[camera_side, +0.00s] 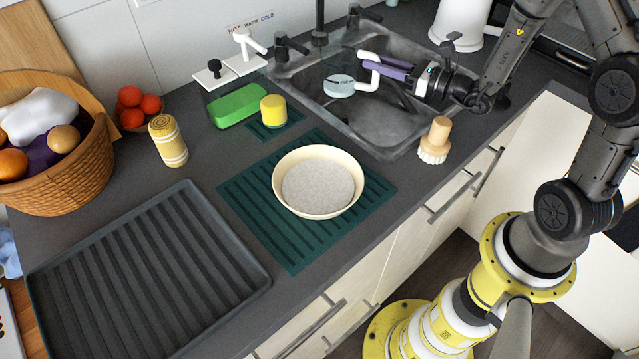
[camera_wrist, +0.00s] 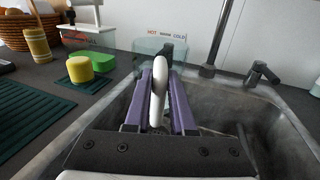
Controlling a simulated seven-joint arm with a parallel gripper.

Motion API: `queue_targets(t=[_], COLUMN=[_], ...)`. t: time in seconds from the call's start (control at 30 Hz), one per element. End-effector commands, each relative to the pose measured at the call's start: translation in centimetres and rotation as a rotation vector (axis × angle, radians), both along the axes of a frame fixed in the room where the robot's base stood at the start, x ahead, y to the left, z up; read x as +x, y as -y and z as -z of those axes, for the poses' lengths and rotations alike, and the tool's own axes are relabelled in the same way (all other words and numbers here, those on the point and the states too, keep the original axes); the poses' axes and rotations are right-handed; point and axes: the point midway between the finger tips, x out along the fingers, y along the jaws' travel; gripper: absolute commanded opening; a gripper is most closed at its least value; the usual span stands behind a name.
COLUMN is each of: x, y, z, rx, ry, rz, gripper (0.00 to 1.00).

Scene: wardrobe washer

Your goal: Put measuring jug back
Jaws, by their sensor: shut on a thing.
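The measuring jug (camera_side: 340,87) is see-through with a pale disc low down and a white handle. It is in the air over the left part of the sink (camera_side: 410,122). My gripper (camera_side: 384,68) is shut on the white handle from the right, its purple fingers on both sides of it. In the wrist view, the handle (camera_wrist: 159,88) stands upright between the two fingers of my gripper (camera_wrist: 160,95).
A large green ribbed mat (camera_side: 245,200) holds a cream bowl (camera_side: 318,182). A small green mat (camera_side: 292,117) has a yellow cylinder (camera_side: 273,110) on it, beside a green block (camera_side: 236,105). A dark ribbed tray (camera_side: 145,270) lies front left. A wooden brush (camera_side: 436,140) stands by the sink.

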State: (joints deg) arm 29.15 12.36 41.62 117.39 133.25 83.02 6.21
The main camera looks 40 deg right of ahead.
Motion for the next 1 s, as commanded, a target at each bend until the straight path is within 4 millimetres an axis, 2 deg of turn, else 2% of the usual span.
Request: queue_targets(t=[0.47, 0.57, 0.67, 0.77, 0.9, 1.0], x=[0.0, 0.0, 0.0, 0.0, 0.0, 0.0], y=[0.0, 0.0, 0.0, 0.0, 0.0, 0.0], z=[-0.1, -0.9, -2.9, -6.3, -11.8, -14.9], rx=[0.000, -0.002, -0.005, -0.008, -0.009, -0.007], ry=[0.003, 0.006, 0.010, 0.015, 0.015, 0.012], rz=[-0.001, -0.001, -0.001, 0.000, -0.001, -0.001], gripper=[0.00, 0.00, 0.00, 0.00, 0.00, 0.00])
